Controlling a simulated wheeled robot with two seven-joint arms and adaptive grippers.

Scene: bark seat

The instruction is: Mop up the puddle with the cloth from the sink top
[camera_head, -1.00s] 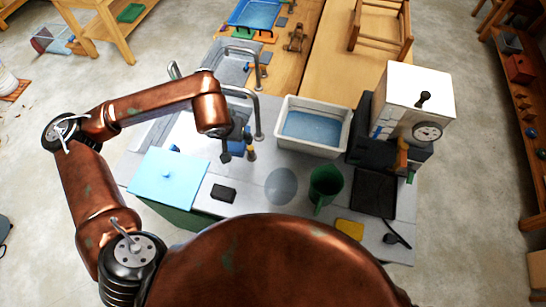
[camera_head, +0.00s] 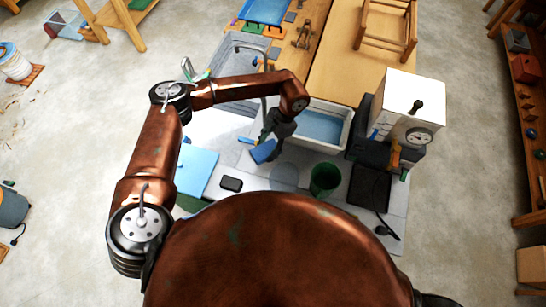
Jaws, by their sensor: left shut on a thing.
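My left gripper (camera_head: 268,142) is shut on a blue cloth (camera_head: 262,152), just behind and left of the puddle. I cannot tell whether the cloth touches the sink top. The gripper's fingers are partly hidden by its own wrist. My right gripper is not in view.
A white basin of water (camera_head: 322,124) stands behind the puddle. A white boxy machine with a dial (camera_head: 407,105) and a black tray (camera_head: 370,187) are to the right.

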